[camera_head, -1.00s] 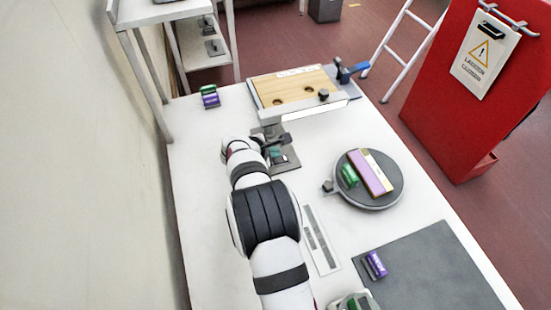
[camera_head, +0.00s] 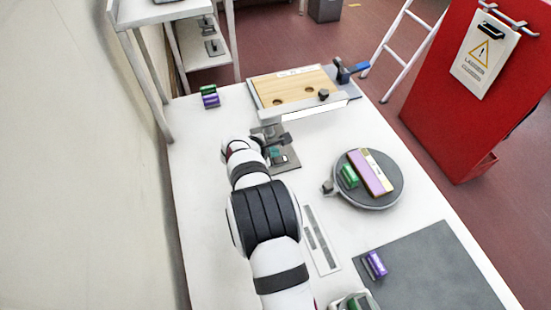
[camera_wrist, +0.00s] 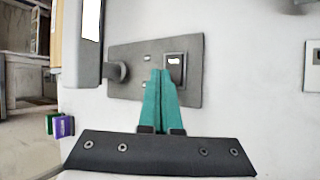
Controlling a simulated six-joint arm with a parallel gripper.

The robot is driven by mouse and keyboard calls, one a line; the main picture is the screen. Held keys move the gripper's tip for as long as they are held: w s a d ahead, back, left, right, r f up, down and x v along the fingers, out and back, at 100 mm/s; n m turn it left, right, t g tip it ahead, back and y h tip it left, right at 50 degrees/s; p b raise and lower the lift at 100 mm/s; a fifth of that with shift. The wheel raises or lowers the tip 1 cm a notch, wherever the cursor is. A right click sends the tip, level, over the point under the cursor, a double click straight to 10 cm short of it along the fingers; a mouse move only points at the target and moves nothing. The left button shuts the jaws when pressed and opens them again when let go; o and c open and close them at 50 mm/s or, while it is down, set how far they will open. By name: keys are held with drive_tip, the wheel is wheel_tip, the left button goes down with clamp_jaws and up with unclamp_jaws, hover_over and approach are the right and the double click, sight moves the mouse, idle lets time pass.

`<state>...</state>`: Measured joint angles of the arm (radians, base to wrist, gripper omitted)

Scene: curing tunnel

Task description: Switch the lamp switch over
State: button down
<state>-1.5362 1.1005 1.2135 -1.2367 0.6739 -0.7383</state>
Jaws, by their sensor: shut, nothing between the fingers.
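The lamp switch (camera_wrist: 174,67) is a black rocker with a small white mark, set on a dark grey plate (camera_wrist: 128,53) in the wrist view. In the head view the plate (camera_head: 290,165) lies on the white table, partly hidden by my arm. My gripper (camera_wrist: 162,73) has teal fingers, shut together and empty. Its tips are over the plate at the lower left edge of the switch; I cannot tell whether they touch it. It also shows small in the head view (camera_head: 277,156). The lamp (camera_head: 312,111) is a grey bar with a bright white strip, beside the plate.
A wooden board (camera_head: 290,90) with holes lies behind the lamp bar. A round grey turntable (camera_head: 370,198) bears a green block and a pink-purple block. Green and purple blocks (camera_head: 209,96) stand at the far left. A dark mat (camera_head: 435,270) covers the front right.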

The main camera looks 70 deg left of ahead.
sight(276, 161)
drive_tip(key=shift+f, duration=0.15)
idle(0.7)
drive_tip(key=shift+f, duration=0.25)
drive_tip(key=shift+s+f, duration=0.1)
drive_tip(key=shift+f, duration=0.2)
idle(0.4)
drive_tip(key=shift+r, duration=0.1)
drive_tip(key=shift+r, duration=0.6)
drive_tip(key=shift+w+r, duration=0.2)
drive_tip(key=shift+r, duration=1.1)
drive_tip(key=shift+w+r, duration=0.2)
drive_tip(key=shift+r, duration=1.05)
